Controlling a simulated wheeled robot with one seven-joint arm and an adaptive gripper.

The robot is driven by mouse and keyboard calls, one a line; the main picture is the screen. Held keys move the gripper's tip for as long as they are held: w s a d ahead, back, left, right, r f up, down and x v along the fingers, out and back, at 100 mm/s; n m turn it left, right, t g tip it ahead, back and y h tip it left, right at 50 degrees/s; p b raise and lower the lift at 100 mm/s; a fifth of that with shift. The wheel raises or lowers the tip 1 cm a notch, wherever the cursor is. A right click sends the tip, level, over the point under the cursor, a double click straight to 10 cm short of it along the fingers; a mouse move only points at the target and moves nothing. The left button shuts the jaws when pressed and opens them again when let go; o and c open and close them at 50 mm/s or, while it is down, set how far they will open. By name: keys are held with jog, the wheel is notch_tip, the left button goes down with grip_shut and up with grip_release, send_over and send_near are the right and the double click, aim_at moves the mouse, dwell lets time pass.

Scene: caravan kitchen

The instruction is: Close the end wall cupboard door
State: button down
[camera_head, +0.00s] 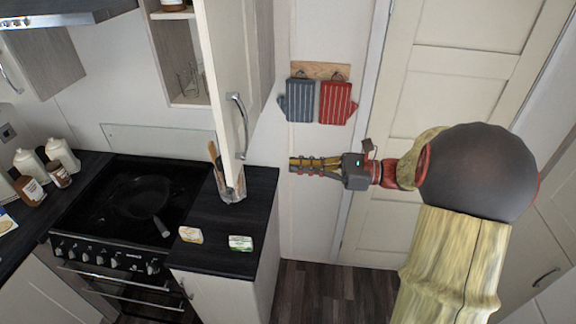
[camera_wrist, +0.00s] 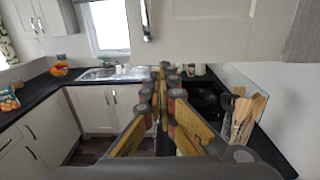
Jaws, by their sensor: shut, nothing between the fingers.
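The cream end wall cupboard door (camera_head: 222,50) stands open, swung out from the cupboard (camera_head: 185,55), whose shelves show beside it. Its metal handle (camera_head: 238,115) is near the door's lower free edge. In the wrist view the door (camera_wrist: 220,30) spans the top right, with the handle (camera_wrist: 146,22) above my shut fingertips (camera_wrist: 164,68). The gripper appears apart from the door.
A utensil pot (camera_head: 232,185) stands on the dark worktop below the door. A pan (camera_head: 145,198) sits on the hob, and two small packs (camera_head: 240,243) lie on the worktop. Grey and red oven mitts (camera_head: 338,102) hang on the wall above my gripper. A panelled door (camera_head: 430,100) is behind my arm.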

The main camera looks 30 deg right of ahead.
aim_at(239, 163)
jog(key=p+x, duration=0.1)
jog(key=x, duration=1.1)
jog(key=shift+w+a, duration=0.1)
jog(key=shift+a, duration=0.05)
